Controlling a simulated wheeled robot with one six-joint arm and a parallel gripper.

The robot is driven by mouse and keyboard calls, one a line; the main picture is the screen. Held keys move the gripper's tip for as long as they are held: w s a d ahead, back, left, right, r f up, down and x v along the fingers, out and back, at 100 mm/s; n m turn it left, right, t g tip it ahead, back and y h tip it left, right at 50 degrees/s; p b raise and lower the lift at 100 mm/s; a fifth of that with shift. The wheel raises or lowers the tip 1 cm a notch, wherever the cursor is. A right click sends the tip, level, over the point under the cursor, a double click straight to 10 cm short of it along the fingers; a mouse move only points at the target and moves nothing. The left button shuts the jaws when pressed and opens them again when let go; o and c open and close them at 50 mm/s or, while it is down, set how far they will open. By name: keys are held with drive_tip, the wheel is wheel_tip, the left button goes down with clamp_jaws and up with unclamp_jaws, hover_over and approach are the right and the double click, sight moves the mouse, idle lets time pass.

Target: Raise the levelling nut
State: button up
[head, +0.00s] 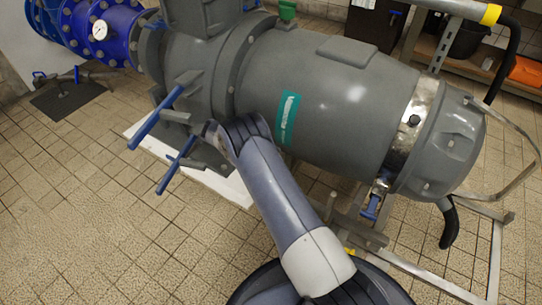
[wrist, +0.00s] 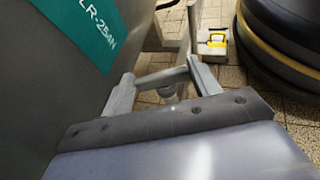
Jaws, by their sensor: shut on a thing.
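In the wrist view my gripper (wrist: 160,82) reaches out past a dark bolted plate, with a light grey finger on either side. The fingers are shut on a grey piece with a crosswise bar and a short upright stem (wrist: 172,93), which looks like the levelling nut; its far side and lower end are hard to make out. The large grey motor (head: 330,90) with a teal label shows in the head view and stands close on the left in the wrist view (wrist: 60,75). In the head view my arm crosses in front of the motor, and my gripper and the nut are hidden.
A grey post (wrist: 193,25) rises just behind the gripper. A blue fitting (head: 370,206) sits under the motor's right end. Blue T-handles (head: 157,117) stick out at the left. A tubular frame (head: 495,260) stands at the right. Tiled floor (head: 100,210) is open at lower left.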

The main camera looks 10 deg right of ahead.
drive_tip(key=o, duration=1)
